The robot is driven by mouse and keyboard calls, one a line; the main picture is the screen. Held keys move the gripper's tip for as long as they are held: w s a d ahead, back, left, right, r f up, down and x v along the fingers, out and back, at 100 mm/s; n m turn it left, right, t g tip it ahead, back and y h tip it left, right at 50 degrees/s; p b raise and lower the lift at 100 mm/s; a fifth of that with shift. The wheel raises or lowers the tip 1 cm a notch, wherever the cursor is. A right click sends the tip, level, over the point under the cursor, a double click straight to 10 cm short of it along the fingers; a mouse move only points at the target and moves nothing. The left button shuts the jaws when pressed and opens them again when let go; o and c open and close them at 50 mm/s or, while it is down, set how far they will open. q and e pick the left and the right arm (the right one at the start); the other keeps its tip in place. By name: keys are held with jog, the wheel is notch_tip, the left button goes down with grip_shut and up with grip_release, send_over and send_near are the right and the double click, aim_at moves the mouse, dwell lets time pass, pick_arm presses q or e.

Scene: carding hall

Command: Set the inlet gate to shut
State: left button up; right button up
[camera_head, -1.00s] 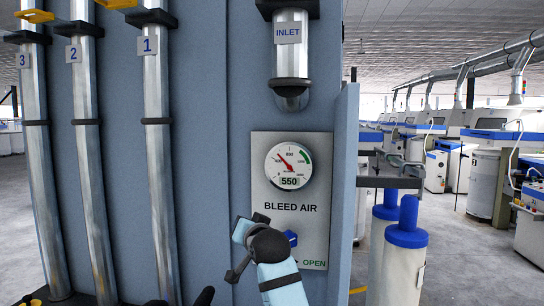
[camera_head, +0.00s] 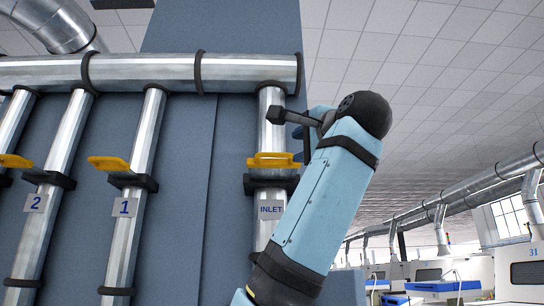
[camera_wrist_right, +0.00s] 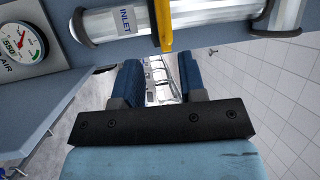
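The inlet gate's yellow handle (camera_head: 273,160) sits at the black collar (camera_head: 264,185) on the vertical inlet pipe, just above the INLET label (camera_head: 270,210). In the right wrist view the yellow handle (camera_wrist_right: 163,25) crosses the pipe just past the fingertips. My right gripper (camera_head: 298,132) is close above and right of the handle in the head view. The right wrist view shows its two blue fingers (camera_wrist_right: 160,72) apart with nothing held between them. I cannot tell whether they touch the handle. My left gripper is out of view.
Gates 1 (camera_head: 110,163) and 2 (camera_head: 16,161) have similar yellow handles on pipes to the left. A horizontal duct (camera_head: 150,73) runs above. The blue-grey panel (camera_head: 215,185) stands behind. A gauge (camera_wrist_right: 20,45) shows in the wrist view. Open hall lies to the right.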

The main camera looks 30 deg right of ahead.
aim_at(278, 155)
jog(key=p+x, duration=0.1)
jog(key=x, duration=0.3)
jog(key=p+x, duration=0.2)
jog(key=x, duration=0.1)
jog(key=r+p+x, duration=0.1)
jog(key=p+x, duration=0.1)
jog(key=x, duration=0.2)
jog(key=shift+w+d+r, duration=0.1)
jog(key=shift+w+d, duration=0.05)
jog(key=shift+d, duration=0.1)
jog(key=shift+w+d, duration=0.15)
jog(key=shift+w, duration=0.55)
jog(key=shift+c, duration=0.5)
grip_shut()
